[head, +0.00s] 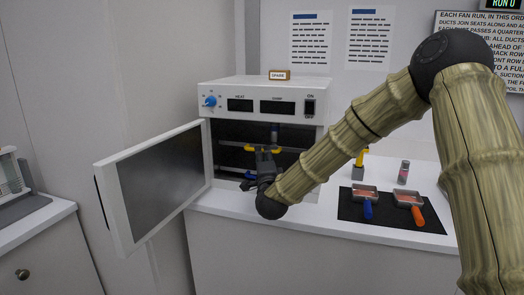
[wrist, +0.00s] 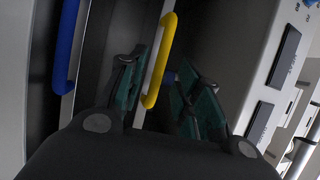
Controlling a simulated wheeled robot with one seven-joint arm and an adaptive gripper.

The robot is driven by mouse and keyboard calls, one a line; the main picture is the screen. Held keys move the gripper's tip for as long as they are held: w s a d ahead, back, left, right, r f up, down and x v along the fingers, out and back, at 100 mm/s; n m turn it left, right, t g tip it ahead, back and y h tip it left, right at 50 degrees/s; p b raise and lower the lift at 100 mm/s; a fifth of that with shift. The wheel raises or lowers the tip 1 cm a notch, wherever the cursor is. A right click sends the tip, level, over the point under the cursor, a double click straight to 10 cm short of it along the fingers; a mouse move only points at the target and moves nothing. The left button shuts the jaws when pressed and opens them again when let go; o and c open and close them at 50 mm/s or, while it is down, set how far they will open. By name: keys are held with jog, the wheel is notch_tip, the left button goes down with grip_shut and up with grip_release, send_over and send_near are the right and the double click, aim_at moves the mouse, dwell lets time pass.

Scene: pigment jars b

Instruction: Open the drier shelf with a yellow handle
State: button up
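The drier (head: 262,95) stands on the counter with its door (head: 165,180) swung open to the left. Inside, the yellow handle (head: 250,149) is on the upper shelf, and a blue handle (head: 251,175) is lower. My gripper (head: 264,156) is at the drier's opening, by the yellow handle and partly covering the shelf fronts. In the wrist view, my gripper (wrist: 163,88) is open, with dark green fingers on either side of the yellow handle (wrist: 160,58). A gap shows between the fingers. The blue handle (wrist: 66,45) is off to the left there.
A black mat (head: 385,233) on the counter to the right holds pans with blue (head: 368,209) and orange (head: 418,216) handles. A small jar (head: 403,172) and a yellow-topped item (head: 359,165) stand behind it. The open door bounds the left side.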

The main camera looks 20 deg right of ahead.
jog(key=shift+x, duration=2.25)
jog(key=shift+c, duration=0.4)
grip_shut()
